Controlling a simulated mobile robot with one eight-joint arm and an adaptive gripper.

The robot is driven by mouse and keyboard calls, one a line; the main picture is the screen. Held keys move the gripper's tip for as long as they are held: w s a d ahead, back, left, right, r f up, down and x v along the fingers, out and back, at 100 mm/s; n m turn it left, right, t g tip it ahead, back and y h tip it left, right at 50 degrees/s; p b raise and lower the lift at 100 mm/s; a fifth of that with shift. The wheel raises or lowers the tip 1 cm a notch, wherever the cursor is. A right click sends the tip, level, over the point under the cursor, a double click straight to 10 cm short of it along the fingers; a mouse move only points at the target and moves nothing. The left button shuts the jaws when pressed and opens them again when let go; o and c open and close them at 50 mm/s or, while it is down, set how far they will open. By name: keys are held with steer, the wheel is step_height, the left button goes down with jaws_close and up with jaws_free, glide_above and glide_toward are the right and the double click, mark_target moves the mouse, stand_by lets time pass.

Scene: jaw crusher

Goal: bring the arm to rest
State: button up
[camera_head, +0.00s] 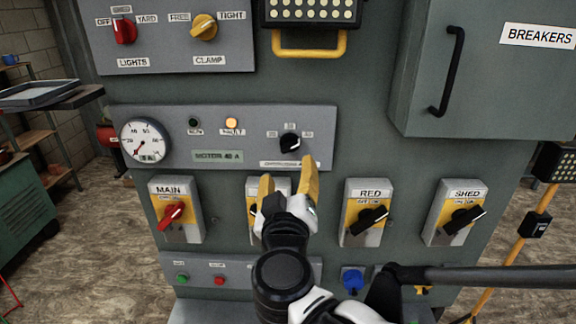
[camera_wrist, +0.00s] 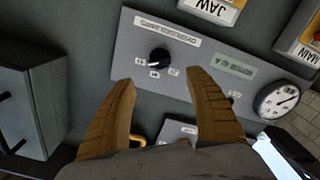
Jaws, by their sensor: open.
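My gripper (camera_head: 288,186) is in front of the grey control cabinet (camera_head: 365,120), near the lower edge of the motor panel. Its two yellow-brown fingers are spread apart with nothing between them. In the wrist view, the open gripper (camera_wrist: 160,100) points at the motor panel. The black overload knob (camera_wrist: 159,58) is beyond the fingertips, apart from them. The same knob (camera_head: 290,143) shows just above the fingers in the head view. My arm reaches up from the bottom of that view and hides most of the switch between MAIN and RED.
Rotary switches MAIN (camera_head: 172,214), RED (camera_head: 368,215) and SHED (camera_head: 461,215) line the cabinet. A breaker box (camera_head: 480,90) juts out at upper right. A yellow handle (camera_head: 308,48) sticks out above. A blue knob (camera_head: 352,279) is low, near my arm. An amber lamp (camera_head: 231,123) glows.

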steer(key=s+d+f+m+g+h+b, duration=0.35)
steer(key=d+f+g+b, duration=0.45)
steer(key=d+f, duration=1)
steer(key=s+f+m+g+y+b, duration=0.2)
steer(key=s+f+b, duration=0.8)
steer(key=f, duration=0.5)
steer(key=shift+s+d+f+g+y, duration=0.25)
steer(key=shift+s+g+y, duration=0.25)
steer(key=shift+s+y, duration=0.55)
steer(key=shift+w, duration=0.1)
